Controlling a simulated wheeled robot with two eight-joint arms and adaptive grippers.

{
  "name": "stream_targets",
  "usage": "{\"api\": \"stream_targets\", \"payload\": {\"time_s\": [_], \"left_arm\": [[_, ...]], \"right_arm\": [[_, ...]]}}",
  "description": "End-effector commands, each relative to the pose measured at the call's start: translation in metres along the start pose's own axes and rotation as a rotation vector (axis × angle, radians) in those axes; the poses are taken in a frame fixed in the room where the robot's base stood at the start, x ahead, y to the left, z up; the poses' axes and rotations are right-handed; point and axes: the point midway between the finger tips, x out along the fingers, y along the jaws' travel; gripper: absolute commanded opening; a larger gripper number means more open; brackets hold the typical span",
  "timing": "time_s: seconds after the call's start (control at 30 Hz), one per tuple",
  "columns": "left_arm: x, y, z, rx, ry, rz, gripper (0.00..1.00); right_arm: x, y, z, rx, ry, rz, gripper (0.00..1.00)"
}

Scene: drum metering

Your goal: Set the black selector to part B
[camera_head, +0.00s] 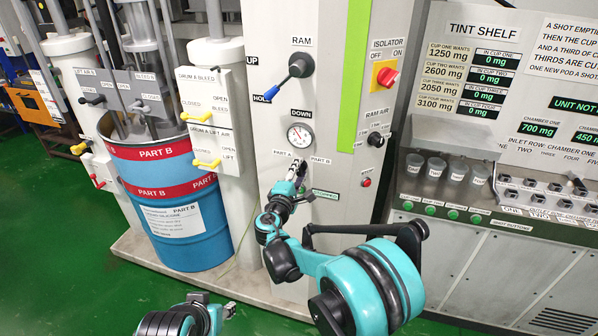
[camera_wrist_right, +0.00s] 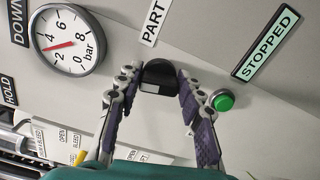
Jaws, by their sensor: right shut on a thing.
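The black selector (camera_wrist_right: 158,77) sits on the pale front panel, between the fingertips of my right gripper (camera_wrist_right: 157,92) in the right wrist view. In the head view my right gripper (camera_head: 296,189) reaches the panel below the PART A (camera_head: 283,154) and PART B (camera_head: 320,161) labels and mostly covers the selector. The right gripper is shut on the selector. I cannot tell which label the selector points to. My left gripper (camera_head: 229,310) is low in the head view, away from the panel; its finger opening is unclear.
A pressure gauge (camera_head: 300,136) is just above the selector. A green button (camera_wrist_right: 223,101) with a STOPPED label (camera_wrist_right: 265,47) is close beside the right fingers. The RAM lever (camera_head: 286,78) is higher up. A blue drum (camera_head: 180,225) stands left; the tint shelf (camera_head: 470,130) is right.

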Motion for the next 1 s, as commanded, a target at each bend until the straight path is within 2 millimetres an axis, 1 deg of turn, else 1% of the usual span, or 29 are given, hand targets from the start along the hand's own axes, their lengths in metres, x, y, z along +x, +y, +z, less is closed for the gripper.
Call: {"api": "stream_targets", "payload": {"time_s": [0.7,1.0], "left_arm": [[0.0018,0.0,0.0013,0.0,0.0,0.0,0.4],[0.0022,0.0,0.0016,0.0,0.0,0.0,0.4]], "right_arm": [[0.0,-0.004,-0.0011,0.669,-0.001,-0.001,0.08],[-0.0001,-0.0048,-0.0018,0.877,-0.001,-0.001,0.08]]}}
